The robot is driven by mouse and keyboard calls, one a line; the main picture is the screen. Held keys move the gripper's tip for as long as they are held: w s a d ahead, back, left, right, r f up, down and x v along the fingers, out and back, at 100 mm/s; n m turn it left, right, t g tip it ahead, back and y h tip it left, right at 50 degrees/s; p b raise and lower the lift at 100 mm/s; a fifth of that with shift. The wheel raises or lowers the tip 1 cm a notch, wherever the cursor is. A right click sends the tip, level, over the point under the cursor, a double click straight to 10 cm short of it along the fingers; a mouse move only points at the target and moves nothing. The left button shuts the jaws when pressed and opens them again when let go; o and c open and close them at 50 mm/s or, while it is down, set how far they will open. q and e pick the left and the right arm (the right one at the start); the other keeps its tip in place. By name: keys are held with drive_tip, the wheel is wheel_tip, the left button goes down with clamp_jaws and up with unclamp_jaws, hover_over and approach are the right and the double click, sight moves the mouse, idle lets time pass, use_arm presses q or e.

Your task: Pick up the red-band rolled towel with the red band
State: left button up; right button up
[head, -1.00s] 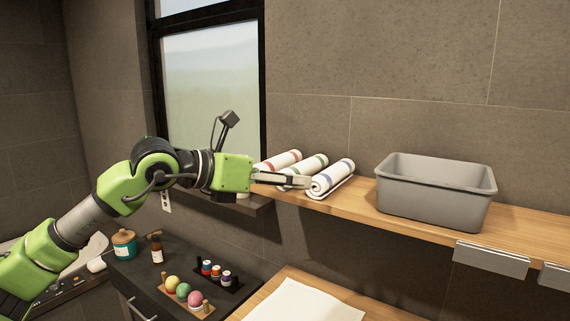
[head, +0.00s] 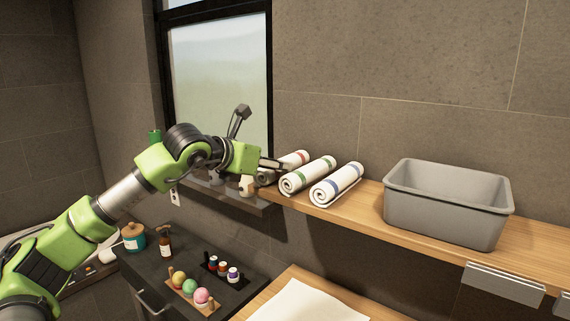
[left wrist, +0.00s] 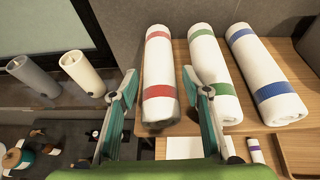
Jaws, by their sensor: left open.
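The white rolled towel with red bands (left wrist: 158,75) is the leftmost of three on the wooden shelf. In the head view the red-band towel (head: 296,159) is partly hidden by my left gripper (head: 279,165). In the left wrist view my left gripper (left wrist: 157,88) is open, with one finger on each side of the red-band towel's near end. The right finger lies between it and the green-band towel (left wrist: 215,72). I cannot tell whether the fingers touch the towel. The blue-band towel (left wrist: 265,75) lies farthest right. My right gripper is not in view.
A grey bin (head: 446,205) stands on the shelf to the right of the towels. Candle-like cylinders (left wrist: 82,73) stand on the dark ledge to the left. Bottles and coloured balls sit on the dark counter (head: 150,262) below.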

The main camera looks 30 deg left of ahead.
sight(281, 158)
use_arm(q)
drive_tip(key=x, duration=0.1)
drive_tip(key=p+x, duration=0.2)
drive_tip(key=shift+w+r, duration=0.2)
drive_tip(key=shift+r, duration=0.05)
drive_tip(key=shift+w+f, duration=0.35)
drive_tip(key=shift+w, duration=0.1)
drive_tip(key=shift+s, duration=0.15)
drive_tip(key=c, duration=0.8)
use_arm(e)
drive_tip(key=r, duration=0.1)
drive_tip(key=w+r, duration=0.1)
drive_tip(key=shift+r, duration=0.4)
use_arm(q)
drive_tip(key=shift+r, duration=0.2)
use_arm(e)
drive_tip(key=shift+s+f, duration=0.1)
